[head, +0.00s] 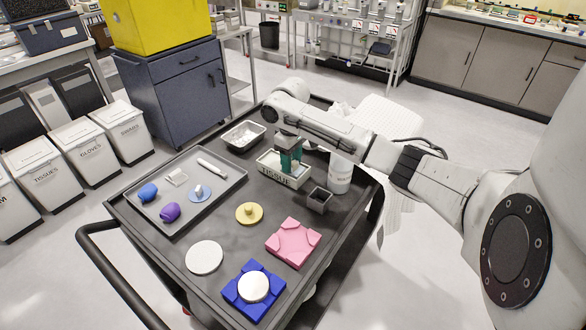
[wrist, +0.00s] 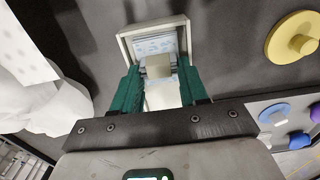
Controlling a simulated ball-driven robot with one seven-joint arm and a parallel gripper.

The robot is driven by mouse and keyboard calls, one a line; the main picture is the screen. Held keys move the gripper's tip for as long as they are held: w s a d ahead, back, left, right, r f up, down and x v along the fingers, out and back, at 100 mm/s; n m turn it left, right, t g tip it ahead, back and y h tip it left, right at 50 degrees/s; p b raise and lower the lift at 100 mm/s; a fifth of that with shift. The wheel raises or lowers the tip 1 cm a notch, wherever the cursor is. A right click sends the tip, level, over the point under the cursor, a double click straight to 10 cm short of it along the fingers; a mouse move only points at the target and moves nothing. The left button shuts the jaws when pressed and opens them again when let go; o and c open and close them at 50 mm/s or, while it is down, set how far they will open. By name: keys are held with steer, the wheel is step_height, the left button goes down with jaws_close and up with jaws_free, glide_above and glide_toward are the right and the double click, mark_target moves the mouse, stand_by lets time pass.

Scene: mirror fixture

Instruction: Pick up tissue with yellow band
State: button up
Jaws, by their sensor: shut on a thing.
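An open cream box marked TISSUE (head: 283,176) stands on the dark cart top, and in the wrist view the same box (wrist: 124,45) shows its rim around pale bluish-white tissues (wrist: 155,44). My gripper (head: 289,161) points down into this box. In the wrist view my gripper (wrist: 159,78) has its green fingers on either side of a white tissue (wrist: 162,96) with a pale beige-yellow band (wrist: 158,65), and is shut on it. The tissue's lower part is hidden. I cannot tell whether it is clear of the stack.
A white bottle (head: 340,175) and a small dark box (head: 319,200) stand close right of the tissue box. A metal pan (head: 243,137) lies behind left. A yellow knobbed disc (head: 249,213), pink block (head: 293,242) and grey tray (head: 180,216) lie nearer. The cart has raised edges.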

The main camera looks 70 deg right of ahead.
steer(key=shift+c, duration=1.2)
steer(key=shift+r, duration=0.5)
steer(key=s+a+r+p, duration=0.1)
steer(key=s+a+r, duration=0.5)
steer(key=s+r, duration=0.6)
steer(key=shift+s, duration=0.3)
steer(key=shift+a, duration=0.1)
steer(key=o, duration=0.5)
steer(key=shift+c, duration=0.2)
steer(key=c, duration=0.4)
